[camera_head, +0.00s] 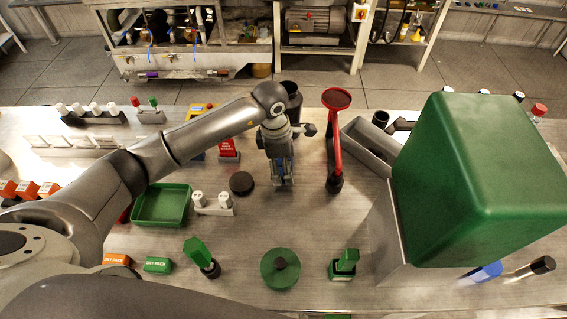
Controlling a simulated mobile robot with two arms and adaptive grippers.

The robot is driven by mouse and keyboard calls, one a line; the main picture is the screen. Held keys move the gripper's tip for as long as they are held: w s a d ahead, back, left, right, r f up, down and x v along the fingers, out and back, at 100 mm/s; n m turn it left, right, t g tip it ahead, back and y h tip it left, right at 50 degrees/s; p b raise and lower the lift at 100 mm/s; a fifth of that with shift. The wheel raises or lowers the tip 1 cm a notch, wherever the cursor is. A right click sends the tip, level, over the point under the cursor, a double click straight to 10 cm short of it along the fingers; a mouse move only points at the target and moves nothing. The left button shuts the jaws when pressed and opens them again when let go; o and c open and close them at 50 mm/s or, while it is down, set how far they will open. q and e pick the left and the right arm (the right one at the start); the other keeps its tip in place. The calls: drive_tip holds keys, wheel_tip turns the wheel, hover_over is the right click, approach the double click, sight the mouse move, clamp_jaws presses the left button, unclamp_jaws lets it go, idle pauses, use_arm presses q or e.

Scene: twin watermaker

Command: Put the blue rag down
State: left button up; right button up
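My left arm reaches in from the left, and my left gripper (284,183) points down over the middle of the steel table (235,275). Small patches of blue show between the gripper's fingers. They are too small to tell whether they are a rag or part of the gripper, and the finger opening is unclear. A flat blue piece (487,271) lies at the lower right, below the big green box; I cannot tell whether it is the rag. My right gripper is not in view.
The big green box (480,180) fills the right side. A red funnel-topped stand (334,130) is just right of the gripper, and a black disc (241,183) is to its left. A green tray (162,205) and a round green lid (280,268) are nearer.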

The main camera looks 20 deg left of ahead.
use_arm(q)
drive_tip(key=shift+o, duration=0.7)
drive_tip(key=shift+r, duration=0.1)
drive_tip(key=shift+r, duration=0.2)
wheel_tip(320, 180, up, 12)
drive_tip(key=a+b, duration=0.1)
drive_tip(key=b, duration=0.2)
drive_tip(key=shift+s+a, duration=0.2)
drive_tip(key=shift+f, duration=0.15)
